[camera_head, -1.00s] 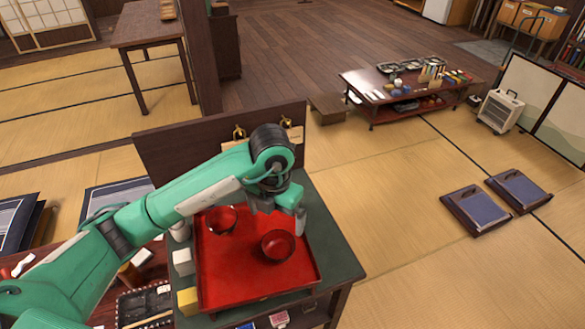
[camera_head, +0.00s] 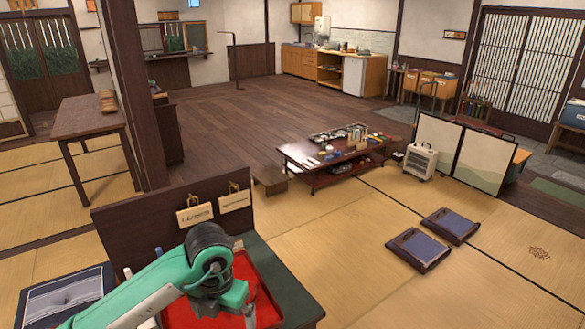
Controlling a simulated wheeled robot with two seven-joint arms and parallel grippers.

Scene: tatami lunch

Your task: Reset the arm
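My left arm comes in from the lower left and reaches over a red tray on a dark green-topped stand. My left gripper (camera_head: 250,306) points down over the right part of the red tray (camera_head: 268,290). Its fingers are small and partly hidden by the wrist, so I cannot tell whether it is open or shut. The bowls on the tray are out of view or hidden now. My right arm and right gripper are not in view.
A dark backboard (camera_head: 130,225) with hanging wooden tags stands behind the tray. A low table (camera_head: 330,160) with dishes stands farther back. Two floor cushions (camera_head: 418,249) lie at the right. A white heater (camera_head: 421,161) stands near a folding screen (camera_head: 462,150). Open tatami lies between.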

